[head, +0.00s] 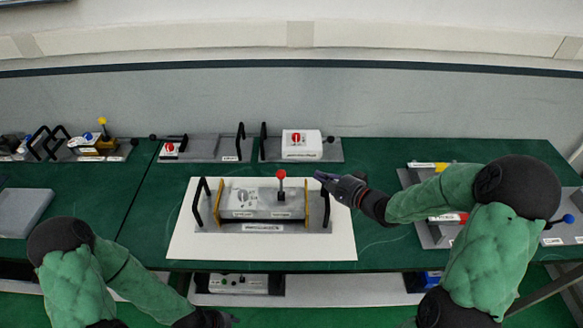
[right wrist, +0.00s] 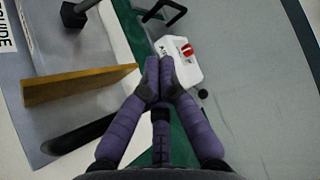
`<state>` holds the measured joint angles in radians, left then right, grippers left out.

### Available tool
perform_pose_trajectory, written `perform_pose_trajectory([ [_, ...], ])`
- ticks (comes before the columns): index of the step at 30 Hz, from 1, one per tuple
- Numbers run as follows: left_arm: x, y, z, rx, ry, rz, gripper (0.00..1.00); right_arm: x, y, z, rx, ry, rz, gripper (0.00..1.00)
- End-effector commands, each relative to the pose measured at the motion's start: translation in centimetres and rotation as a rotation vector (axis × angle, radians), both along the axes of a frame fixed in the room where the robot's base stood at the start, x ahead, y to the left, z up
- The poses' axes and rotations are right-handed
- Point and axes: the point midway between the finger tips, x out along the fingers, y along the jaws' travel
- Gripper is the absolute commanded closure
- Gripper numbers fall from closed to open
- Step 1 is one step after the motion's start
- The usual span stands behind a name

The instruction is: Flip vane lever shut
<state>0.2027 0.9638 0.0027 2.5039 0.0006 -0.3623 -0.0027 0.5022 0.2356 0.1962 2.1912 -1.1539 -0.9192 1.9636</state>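The vane device is a light grey box (head: 247,213) between two yellow end plates on a grey base. Its lever has a red knob (head: 281,174) and stands roughly upright at the box's right end. My right gripper (head: 319,176) is to the right of the knob, apart from it. In the right wrist view its purple fingers (right wrist: 160,68) are together with nothing seen between them. That view shows a yellow end plate (right wrist: 75,85) and a black block (right wrist: 72,14), possibly the lever's foot; the red knob is out of view. My left gripper (head: 220,319) is low at the bottom edge, partly cut off.
Black handles (head: 201,202) rise at both ends of the device, which stands on a white board (head: 330,246) on the green table (head: 155,225). Behind are units with red dials, one on a white box (head: 300,146). More units stand at the right, partly behind my right arm.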

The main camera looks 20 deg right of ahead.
Motion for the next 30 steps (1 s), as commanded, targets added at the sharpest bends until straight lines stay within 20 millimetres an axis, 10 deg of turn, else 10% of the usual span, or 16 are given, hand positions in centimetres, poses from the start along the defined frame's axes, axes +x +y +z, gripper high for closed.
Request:
perform_pose_trajectory([
  [24, 0.1, 0.0, -2.6, 0.000, -0.001, 0.000, 0.60, 8.7, 4.8, -2.4, 0.001, 0.000, 0.002, 1.00],
  [30, 0.1, 0.0, -3.2, 0.000, -0.001, 0.000, 0.60, 6.9, 6.4, -1.6, 0.001, 0.000, 0.002, 1.00],
])
